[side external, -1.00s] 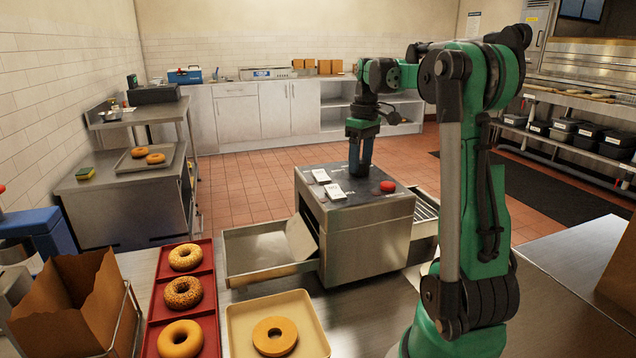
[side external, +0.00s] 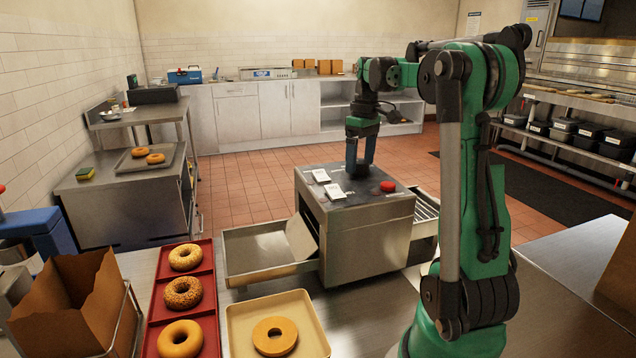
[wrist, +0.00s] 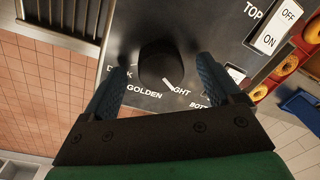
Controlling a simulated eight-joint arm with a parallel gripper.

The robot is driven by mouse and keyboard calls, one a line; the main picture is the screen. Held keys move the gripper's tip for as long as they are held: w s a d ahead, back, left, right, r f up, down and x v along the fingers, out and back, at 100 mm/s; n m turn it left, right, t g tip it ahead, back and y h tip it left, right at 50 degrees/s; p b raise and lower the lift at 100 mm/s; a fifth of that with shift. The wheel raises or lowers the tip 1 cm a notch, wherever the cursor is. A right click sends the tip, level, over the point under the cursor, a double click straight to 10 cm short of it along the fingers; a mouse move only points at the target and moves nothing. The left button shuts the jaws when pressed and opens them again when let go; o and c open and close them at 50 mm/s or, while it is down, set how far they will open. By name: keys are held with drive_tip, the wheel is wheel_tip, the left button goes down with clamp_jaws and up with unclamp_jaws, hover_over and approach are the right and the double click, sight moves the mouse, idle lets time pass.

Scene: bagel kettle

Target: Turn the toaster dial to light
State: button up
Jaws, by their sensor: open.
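The toaster (side external: 365,240) is a steel box with a dark top panel. In the wrist view, its round black dial (wrist: 158,62) sits between the two blue fingers of my open gripper (wrist: 163,68), with a visible gap on each side. A white pointer mark shows at the dial's lower right edge, beside the partly hidden LIGHT label (wrist: 182,89). The GOLDEN label (wrist: 144,92) is to its left, and a partly covered DARK label is farther left. In the side view, my gripper (side external: 360,170) points down at the panel and hides the dial.
Two white rocker switches (side external: 327,183) and a red button (side external: 387,187) are on the toaster top near my gripper. A steel chute (side external: 262,250) extends left of the toaster. A red tray (side external: 165,290) with bagels and a beige tray (side external: 315,335) with one bagel are in front.

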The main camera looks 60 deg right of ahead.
sight(361, 160)
drive_tip(key=shift+d+r, duration=0.15)
drive_tip(key=shift+r, duration=2.6)
drive_tip(key=shift+n+t+h, duration=0.3)
drive_tip(key=shift+t+h, duration=0.2)
drive_tip(key=shift+h, duration=0.1)
drive_tip(key=w+a, duration=0.1)
drive_tip(key=a, duration=0.1)
drive_tip(key=w+a, duration=0.1)
drive_tip(key=a, duration=0.1)
drive_tip(key=w+a+f, duration=0.1)
drive_tip(key=w+a, duration=0.1)
drive_tip(key=shift+a, duration=0.15)
drive_tip(key=a+f+t, duration=0.3)
drive_tip(key=a+f, duration=0.1)
drive_tip(key=a, duration=0.7)
drive_tip(key=a+f+n+t, duration=0.1)
drive_tip(key=a+f, duration=0.4)
drive_tip(key=a, duration=0.6)
drive_tip(key=shift+w+a+t, duration=0.25)
drive_tip(key=shift+a+t, duration=0.05)
drive_tip(key=shift+t, duration=0.6)
drive_tip(key=shift+f, duration=0.1)
